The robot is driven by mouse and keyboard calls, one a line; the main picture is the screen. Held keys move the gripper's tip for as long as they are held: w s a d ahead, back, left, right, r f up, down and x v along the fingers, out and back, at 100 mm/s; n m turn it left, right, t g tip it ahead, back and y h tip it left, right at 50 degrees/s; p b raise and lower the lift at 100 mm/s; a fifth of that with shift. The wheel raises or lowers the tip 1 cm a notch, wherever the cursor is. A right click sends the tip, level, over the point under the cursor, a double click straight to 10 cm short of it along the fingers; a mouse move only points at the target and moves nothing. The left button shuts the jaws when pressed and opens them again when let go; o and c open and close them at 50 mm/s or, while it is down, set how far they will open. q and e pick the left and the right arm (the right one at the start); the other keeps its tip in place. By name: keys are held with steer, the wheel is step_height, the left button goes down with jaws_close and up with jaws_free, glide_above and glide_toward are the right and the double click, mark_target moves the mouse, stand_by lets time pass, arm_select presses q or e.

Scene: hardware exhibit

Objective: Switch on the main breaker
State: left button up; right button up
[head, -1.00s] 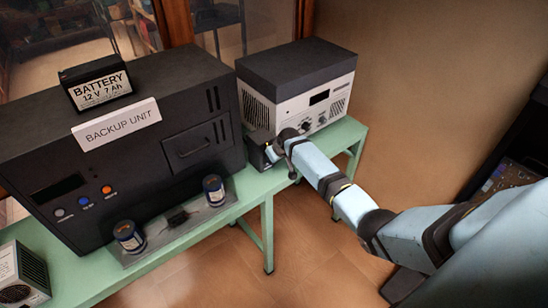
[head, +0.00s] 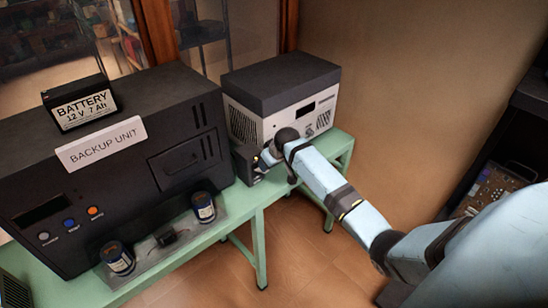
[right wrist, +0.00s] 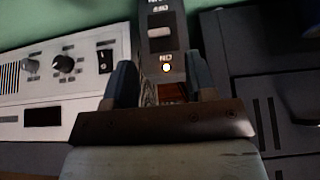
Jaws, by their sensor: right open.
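The main breaker appears to be the small dark box (head: 246,164) at the front left of the light-grey unit, partly hidden by my right arm. I cannot tell which position the lever is in. My right gripper (right wrist: 161,78) is open, its fingers apart on either side of the box's lower part in the picture; contact is unclear. My left gripper is not in view.
The light-grey unit (head: 288,118) with knobs stands behind the breaker. The large black backup unit (head: 115,150) is at left, with a battery (head: 80,103) on top. Two blue cans (head: 203,207) stand in front on the green bench (head: 247,205). Floor is clear beyond.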

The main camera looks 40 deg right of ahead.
steer(key=shift+v, duration=2.4)
steer(key=s+a+f+n+t, duration=0.1)
steer(key=s+a+f, duration=0.6)
steer(key=s+f, duration=0.15)
steer(key=s+a+f+t+y, duration=0.1)
steer(key=s+a+f+t, duration=0.1)
steer(key=s+a, duration=0.6)
steer(key=s+a+f+n+t+y, duration=0.1)
steer(key=s+a+f+t, duration=0.1)
steer(key=s+a, duration=0.7)
steer(key=s, duration=0.7)
steer(key=shift+y, duration=0.4)
steer(key=shift+d, duration=0.1)
